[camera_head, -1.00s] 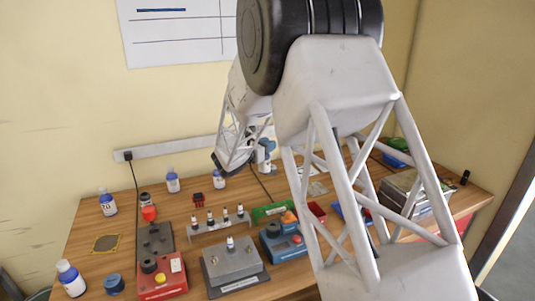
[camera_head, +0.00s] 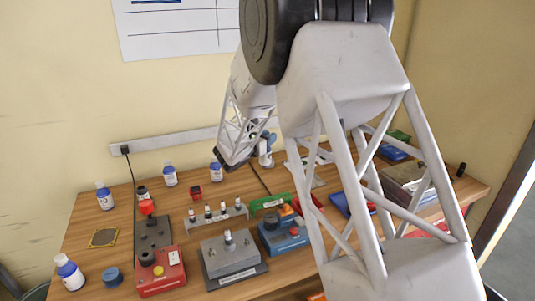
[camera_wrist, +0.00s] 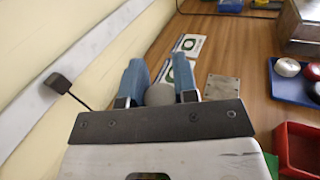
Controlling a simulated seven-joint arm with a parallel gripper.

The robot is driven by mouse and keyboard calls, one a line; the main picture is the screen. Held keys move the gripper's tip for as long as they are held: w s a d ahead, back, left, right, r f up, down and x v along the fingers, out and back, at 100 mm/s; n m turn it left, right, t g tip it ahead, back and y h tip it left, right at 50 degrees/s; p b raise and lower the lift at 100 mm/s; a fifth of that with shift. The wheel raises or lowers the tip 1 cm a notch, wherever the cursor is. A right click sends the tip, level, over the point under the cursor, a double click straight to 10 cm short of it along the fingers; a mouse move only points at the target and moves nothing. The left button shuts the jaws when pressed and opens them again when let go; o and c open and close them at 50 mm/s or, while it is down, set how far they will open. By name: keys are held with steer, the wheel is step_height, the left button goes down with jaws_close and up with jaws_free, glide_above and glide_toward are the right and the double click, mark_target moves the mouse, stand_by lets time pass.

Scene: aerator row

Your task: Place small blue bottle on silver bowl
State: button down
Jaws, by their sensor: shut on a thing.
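My gripper (camera_head: 266,143) is at the back of the bench near the wall, partly hidden by my own arm. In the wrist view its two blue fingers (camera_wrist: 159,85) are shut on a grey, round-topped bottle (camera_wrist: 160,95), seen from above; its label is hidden. In the head view the held bottle (camera_head: 265,159) shows small and pale below the fingers. Whether it touches the bench I cannot tell. I cannot pick out a silver bowl for certain; the wrist view shows a shiny round piece (camera_wrist: 287,67) on a blue tray (camera_wrist: 284,92) at right.
Other white-and-blue bottles stand along the wall (camera_head: 170,176) and at front left (camera_head: 69,273). A red box (camera_head: 161,273), a grey block (camera_head: 230,258) and a rack (camera_head: 216,218) fill the middle. A red bin (camera_wrist: 300,150) and a metal plate (camera_wrist: 222,87) lie right of the gripper.

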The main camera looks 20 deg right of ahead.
steer(key=s+d, duration=0.1)
steer(key=s+d+f+n+t, duration=0.1)
steer(key=shift+s+d+f+t+y, duration=0.15)
steer(key=shift+s+d+t+y, duration=0.15)
steer(key=shift+y, duration=0.1)
steer(key=shift+w, duration=0.15)
steer(key=w+d, duration=0.2)
steer(key=w, duration=0.5)
steer(key=w+d+f, duration=0.1)
steer(key=w+d, duration=0.1)
steer(key=w, duration=0.6)
steer(key=shift+w+d+f, duration=0.15)
steer(key=shift+f, duration=0.1)
steer(key=shift+f, duration=0.1)
steer(key=shift+f, duration=1.65)
steer(key=shift+f, duration=0.15)
steer(key=c, duration=0.9)
jaws_free()
